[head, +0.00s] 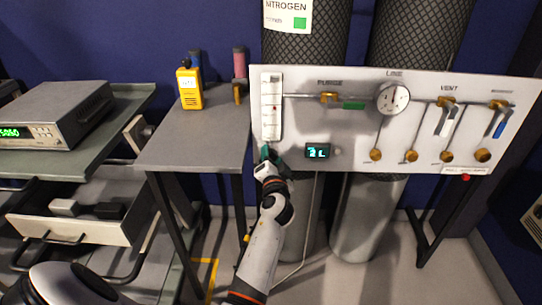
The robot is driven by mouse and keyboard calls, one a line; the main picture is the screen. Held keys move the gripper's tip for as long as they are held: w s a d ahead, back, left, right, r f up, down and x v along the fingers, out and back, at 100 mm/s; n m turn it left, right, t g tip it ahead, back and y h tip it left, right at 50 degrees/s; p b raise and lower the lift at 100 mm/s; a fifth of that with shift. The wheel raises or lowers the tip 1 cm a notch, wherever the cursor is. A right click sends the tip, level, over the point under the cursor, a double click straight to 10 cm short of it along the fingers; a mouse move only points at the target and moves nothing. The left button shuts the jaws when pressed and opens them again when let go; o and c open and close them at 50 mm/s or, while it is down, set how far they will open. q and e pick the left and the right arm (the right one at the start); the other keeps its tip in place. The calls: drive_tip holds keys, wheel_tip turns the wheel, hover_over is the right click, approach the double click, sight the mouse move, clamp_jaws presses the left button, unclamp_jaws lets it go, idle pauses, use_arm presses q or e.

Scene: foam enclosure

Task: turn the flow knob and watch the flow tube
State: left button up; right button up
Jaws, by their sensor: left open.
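A white gas panel (360,115) stands upright in front of two dark cylinders. The flow tube (271,105) is a tall, narrow clear gauge at the panel's left end, with a small red mark inside. My left gripper (267,154) is just below the tube's bottom end, at the panel's lower left. It is open, with dark green fingers. The flow knob is not clearly seen; the gripper covers the area under the tube. I cannot tell whether the fingers touch anything. My right gripper is not in view.
A small lit display (317,151) sits right of my gripper. A round dial (392,98) and several brass valves are further right. A grey table (200,135) at left bears a yellow handheld meter (189,88). An open drawer (85,222) juts out at far left.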

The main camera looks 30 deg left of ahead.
use_arm(q)
drive_tip(key=c, duration=0.9)
drive_tip(key=shift+n+b, duration=0.5)
drive_tip(key=shift+n, duration=0.1)
drive_tip(key=shift+c, duration=0.2)
drive_tip(key=shift+r, duration=0.1)
drive_tip(key=o, duration=0.9)
drive_tip(key=shift+o, duration=0.2)
